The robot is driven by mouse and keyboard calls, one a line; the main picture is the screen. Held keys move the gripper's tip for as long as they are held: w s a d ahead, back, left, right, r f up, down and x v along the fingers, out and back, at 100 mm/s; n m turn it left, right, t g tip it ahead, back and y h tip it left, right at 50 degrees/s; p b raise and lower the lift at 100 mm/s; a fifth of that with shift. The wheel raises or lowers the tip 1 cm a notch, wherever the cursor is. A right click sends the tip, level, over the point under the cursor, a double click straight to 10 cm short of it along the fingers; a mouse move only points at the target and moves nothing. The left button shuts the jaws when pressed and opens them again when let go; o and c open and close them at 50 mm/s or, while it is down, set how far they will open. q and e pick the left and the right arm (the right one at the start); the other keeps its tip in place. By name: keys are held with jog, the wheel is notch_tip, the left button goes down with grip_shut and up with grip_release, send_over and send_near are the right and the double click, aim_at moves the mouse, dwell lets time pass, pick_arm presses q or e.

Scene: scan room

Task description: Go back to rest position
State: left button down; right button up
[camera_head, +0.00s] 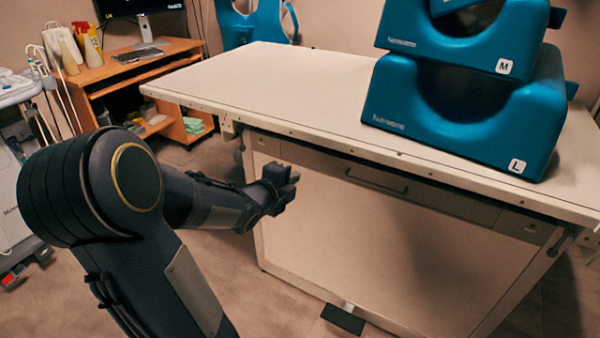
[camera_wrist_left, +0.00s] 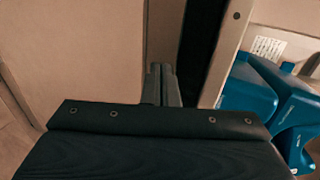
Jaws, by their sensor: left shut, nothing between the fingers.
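My left gripper (camera_head: 284,182) is in front of the white table's side, below the tabletop edge, in the head view. Its arm comes in from the lower left. In the left wrist view the two fingers (camera_wrist_left: 161,84) lie together, shut, with nothing between them. My right gripper is in neither view.
A white table (camera_head: 240,82) with a drawer (camera_head: 375,183) stands close ahead. Blue padded supports marked M (camera_head: 450,35) and L (camera_head: 455,115) are stacked on its right end. A wooden desk (camera_head: 125,68) stands at the back left. A white cart (camera_head: 12,150) is at the left edge. Floor shows between them.

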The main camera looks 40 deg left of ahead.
pick_arm(q)
jog(key=shift+s+d+r, duration=0.15)
jog(key=shift+s, duration=0.4)
jog(key=s+d+f+n+g+h, duration=0.1)
jog(key=s+d+n+g+h, duration=0.3)
jog(key=s+d+n, duration=0.7)
jog(key=s+d+f+n+g+h, duration=0.1)
jog(key=s+d+n+g+h, duration=0.45)
jog(key=d, duration=0.85)
notch_tip(320, 180, up, 22)
jog(key=s+t+y+p, duration=0.1)
jog(key=s+y+p, duration=0.1)
jog(key=p, duration=2)
jog(key=shift+a, duration=0.25)
